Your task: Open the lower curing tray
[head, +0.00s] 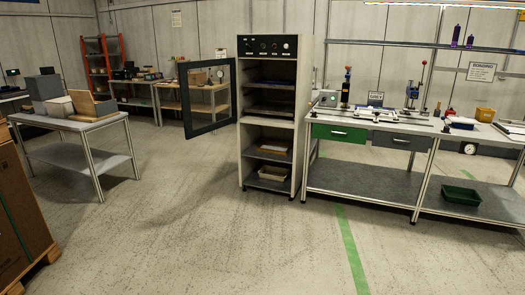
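A tall grey curing cabinet (243,150) with a black control panel (268,47) stands at the centre of the head view. Its dark-framed glass door (185,100) is swung wide open to the left. The upper chamber holds an upper tray (270,84) and a lower tray (270,109), both dark and apparently pushed in. Their contents are too small to tell. Below the chamber are open shelves with a flat brown item (273,149) and a pale bin (273,174). Neither of my grippers is in view.
A workbench with a green drawer (338,133) and a grey drawer (400,141) adjoins the cabinet's right side. A small table (85,155) with boxes stands left, a large brown crate (20,220) at near left. The floor before the cabinet is clear.

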